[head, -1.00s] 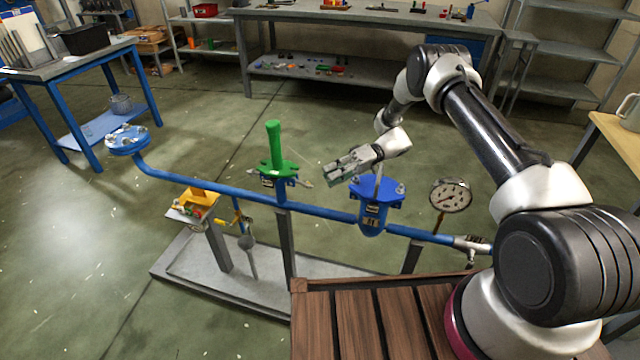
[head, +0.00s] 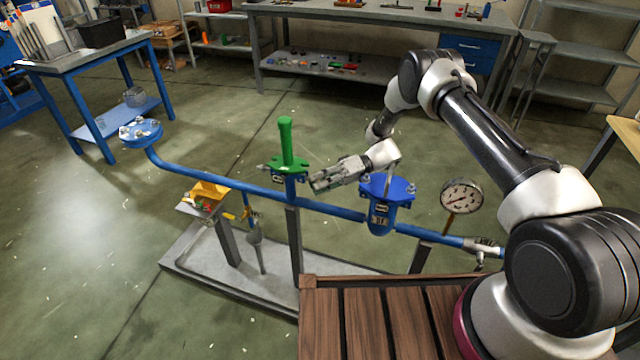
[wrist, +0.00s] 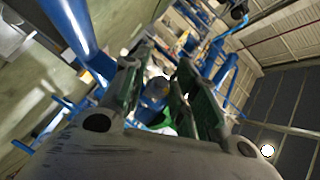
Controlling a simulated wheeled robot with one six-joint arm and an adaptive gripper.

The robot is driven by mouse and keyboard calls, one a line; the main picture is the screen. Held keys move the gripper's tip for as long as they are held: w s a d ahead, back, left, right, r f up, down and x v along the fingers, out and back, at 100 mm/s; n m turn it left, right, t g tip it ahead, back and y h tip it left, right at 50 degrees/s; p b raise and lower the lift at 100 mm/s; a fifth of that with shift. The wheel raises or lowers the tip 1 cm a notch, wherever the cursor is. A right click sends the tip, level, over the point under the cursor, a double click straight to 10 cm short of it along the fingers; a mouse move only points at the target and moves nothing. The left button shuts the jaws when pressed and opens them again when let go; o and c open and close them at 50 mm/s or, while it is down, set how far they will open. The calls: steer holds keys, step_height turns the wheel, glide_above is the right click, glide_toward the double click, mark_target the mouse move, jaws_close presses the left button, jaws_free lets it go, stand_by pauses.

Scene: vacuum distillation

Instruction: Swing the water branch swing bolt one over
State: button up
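A green fitting (head: 286,166) with a tall green handle stands on the blue pipe (head: 228,185). Small metal bolts stick out at its sides. The one at its left (head: 264,167) shows clearly; the right side is partly screened by my gripper. I cannot tell which bolt is bolt one. My gripper (head: 318,183) is just right of the green fitting, pointing left. In the wrist view its two fingers (wrist: 160,80) stand apart, with a rounded bluish thing and some green showing between and beyond them. I see nothing clamped; contact with a bolt cannot be told.
A blue flanged cap (head: 388,188) with upright bolts is under my wrist, right of the gripper. A pressure gauge (head: 461,196) stands further right. A blue round flange (head: 140,131) ends the pipe at the left. A yellow tray (head: 209,191) sits below the pipe.

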jaws_close()
steer(key=shift+r, duration=0.1)
steer(key=shift+r+m+h, duration=0.7)
steer(key=shift+m+h, duration=0.1)
steer(key=shift+h, duration=0.3)
steer(key=shift+w+a+r+m+h, duration=0.1)
steer(key=shift+r+m+h, duration=0.6)
steer(key=shift+h, duration=0.6)
steer(key=shift+o, duration=0.9)
jaws_free()
